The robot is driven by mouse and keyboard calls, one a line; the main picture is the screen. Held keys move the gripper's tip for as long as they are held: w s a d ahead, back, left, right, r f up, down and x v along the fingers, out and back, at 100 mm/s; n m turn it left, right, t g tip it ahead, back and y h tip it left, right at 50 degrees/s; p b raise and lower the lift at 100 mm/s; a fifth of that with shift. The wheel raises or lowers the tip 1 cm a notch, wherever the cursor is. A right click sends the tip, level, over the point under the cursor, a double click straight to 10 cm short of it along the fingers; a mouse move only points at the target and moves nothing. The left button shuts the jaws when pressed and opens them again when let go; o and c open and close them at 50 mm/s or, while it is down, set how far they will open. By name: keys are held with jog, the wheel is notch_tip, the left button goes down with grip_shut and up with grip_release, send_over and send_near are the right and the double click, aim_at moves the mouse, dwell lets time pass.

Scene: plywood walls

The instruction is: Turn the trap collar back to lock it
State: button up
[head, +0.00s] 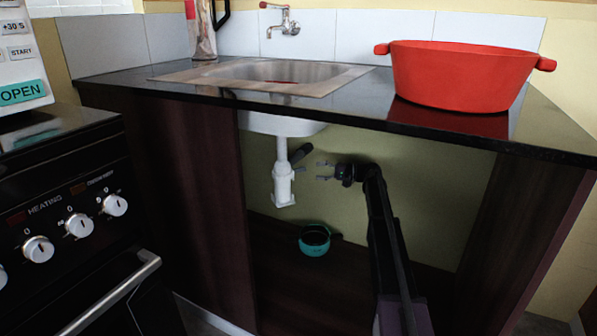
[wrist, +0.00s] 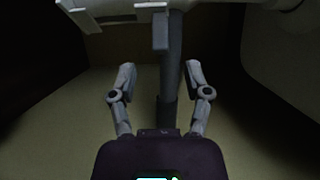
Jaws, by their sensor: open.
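The white trap (head: 283,185) hangs below the sink inside the open cabinet, on a vertical white pipe. Small lugs stick out at its upper part, where the collar seems to be; I cannot tell its turn exactly.
A teal pot (head: 314,241) stands on the cabinet floor below the trap. The sink bowl (head: 290,124) hangs above, under the black counter (head: 440,132). A red pot (head: 460,75) sits on the counter. The cabinet's left panel (head: 190,190) borders the space; the oven is further left.

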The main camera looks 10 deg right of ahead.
aim_at(304, 170)
jog(key=x, duration=0.7)
jog(key=shift+a, duration=0.25)
